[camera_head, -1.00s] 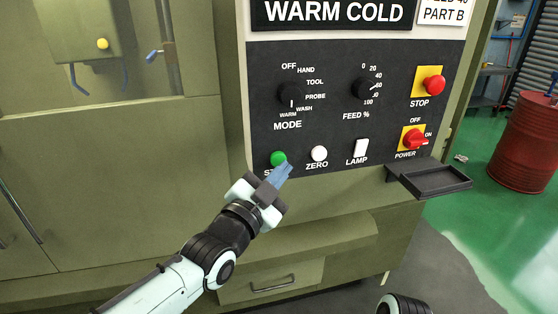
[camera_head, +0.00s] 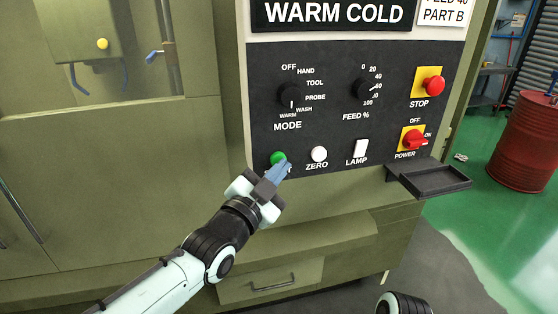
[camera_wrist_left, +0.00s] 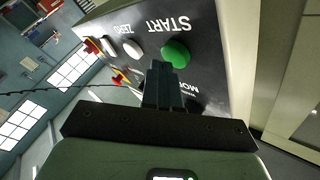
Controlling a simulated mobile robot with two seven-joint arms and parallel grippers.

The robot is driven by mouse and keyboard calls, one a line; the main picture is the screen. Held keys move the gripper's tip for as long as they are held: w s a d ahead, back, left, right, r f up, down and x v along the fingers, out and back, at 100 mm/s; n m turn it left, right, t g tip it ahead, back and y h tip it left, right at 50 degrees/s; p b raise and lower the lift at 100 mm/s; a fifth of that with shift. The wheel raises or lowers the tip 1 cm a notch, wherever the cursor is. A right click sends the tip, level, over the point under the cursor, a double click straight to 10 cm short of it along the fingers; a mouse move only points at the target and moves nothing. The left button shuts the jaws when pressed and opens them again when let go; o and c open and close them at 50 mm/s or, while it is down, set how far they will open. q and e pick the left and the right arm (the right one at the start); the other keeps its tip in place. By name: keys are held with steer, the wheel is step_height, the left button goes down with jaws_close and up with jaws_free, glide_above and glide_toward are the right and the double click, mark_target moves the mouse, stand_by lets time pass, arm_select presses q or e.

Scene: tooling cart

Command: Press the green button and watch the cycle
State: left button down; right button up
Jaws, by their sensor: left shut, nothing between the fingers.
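The green button (camera_head: 278,158) sits at the lower left of the dark control panel (camera_head: 330,125), with its START label mostly covered by my gripper. It also shows in the left wrist view (camera_wrist_left: 176,54), where the lettering appears upside down. My left gripper (camera_head: 284,168) is shut and empty, its blue-grey fingertips just below and right of the green button in the head view. In the left wrist view the fingertips (camera_wrist_left: 160,68) are close beside the button. I cannot tell whether they touch it. My right gripper is out of view.
The white ZERO button (camera_head: 319,154) and LAMP switch (camera_head: 361,147) are right of the fingertips. The MODE knob (camera_head: 290,95) is above. The red STOP button (camera_head: 433,86), POWER switch (camera_head: 414,139) and a dark tray (camera_head: 432,179) are farther right.

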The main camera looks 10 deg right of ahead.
arm_select(q)
steer(key=shift+w+a, duration=0.1)
steer(key=shift+w, duration=0.45)
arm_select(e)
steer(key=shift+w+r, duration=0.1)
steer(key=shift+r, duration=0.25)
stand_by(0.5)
arm_select(q)
steer(key=shift+s+f+b, duration=0.1)
steer(key=shift+s+b, duration=0.7)
steer(key=shift+s, duration=0.1)
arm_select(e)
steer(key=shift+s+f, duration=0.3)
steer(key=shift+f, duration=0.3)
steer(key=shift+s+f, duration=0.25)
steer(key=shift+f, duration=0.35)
arm_select(q)
steer(key=shift+s+b, duration=2.2)
steer(key=shift+s, duration=0.35)
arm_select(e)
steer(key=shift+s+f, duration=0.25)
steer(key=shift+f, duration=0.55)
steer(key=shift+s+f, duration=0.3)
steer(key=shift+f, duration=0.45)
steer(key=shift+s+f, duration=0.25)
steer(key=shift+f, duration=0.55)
